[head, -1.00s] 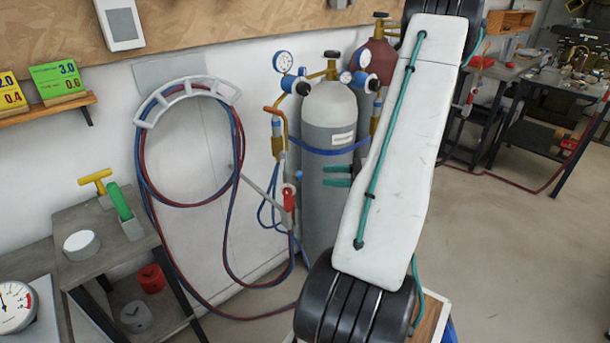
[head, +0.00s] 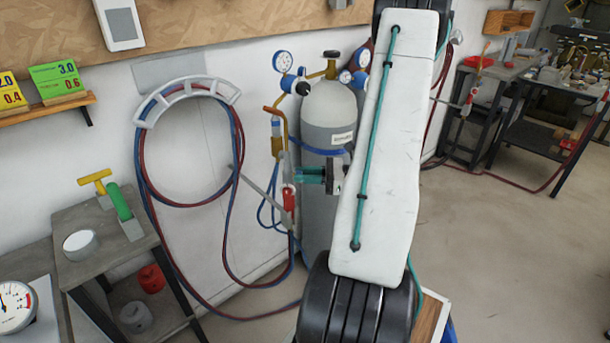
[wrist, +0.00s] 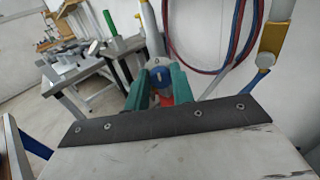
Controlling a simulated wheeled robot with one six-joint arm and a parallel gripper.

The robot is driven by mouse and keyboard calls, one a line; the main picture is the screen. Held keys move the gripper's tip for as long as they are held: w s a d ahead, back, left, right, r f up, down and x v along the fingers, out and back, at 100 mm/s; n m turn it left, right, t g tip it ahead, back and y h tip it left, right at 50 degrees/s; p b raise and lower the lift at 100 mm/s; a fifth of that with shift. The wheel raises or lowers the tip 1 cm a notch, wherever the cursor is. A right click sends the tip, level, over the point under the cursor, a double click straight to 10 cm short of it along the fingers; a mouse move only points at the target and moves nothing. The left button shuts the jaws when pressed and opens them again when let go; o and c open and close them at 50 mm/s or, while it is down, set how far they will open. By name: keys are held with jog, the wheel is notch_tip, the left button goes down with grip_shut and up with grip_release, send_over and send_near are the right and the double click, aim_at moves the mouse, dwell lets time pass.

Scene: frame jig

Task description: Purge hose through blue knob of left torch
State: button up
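The left torch (head: 287,178) hangs upright beside the grey cylinder in the head view, with a red knob (head: 289,199) low on it. My gripper (head: 303,178) has two green fingers, which reach the torch from the right and hide its blue knob there. In the wrist view the blue knob (wrist: 158,74) sits between the two fingertips of my gripper (wrist: 159,84), with red just below it. The fingers stand apart on either side of the knob; I cannot tell whether they touch it. The blue and red hoses (head: 228,255) loop on a wall hanger.
The grey cylinder (head: 327,110) with gauges stands close behind my gripper. A grey bench (head: 80,225) with a yellow and a green handle is at left. Another torch (head: 469,97) is at the right bench. Open floor lies at right.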

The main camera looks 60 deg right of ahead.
jog(key=shift+c, duration=0.8)
jog(key=shift+n, duration=3)
jog(key=o, duration=1)
jog(key=shift+s, duration=0.15)
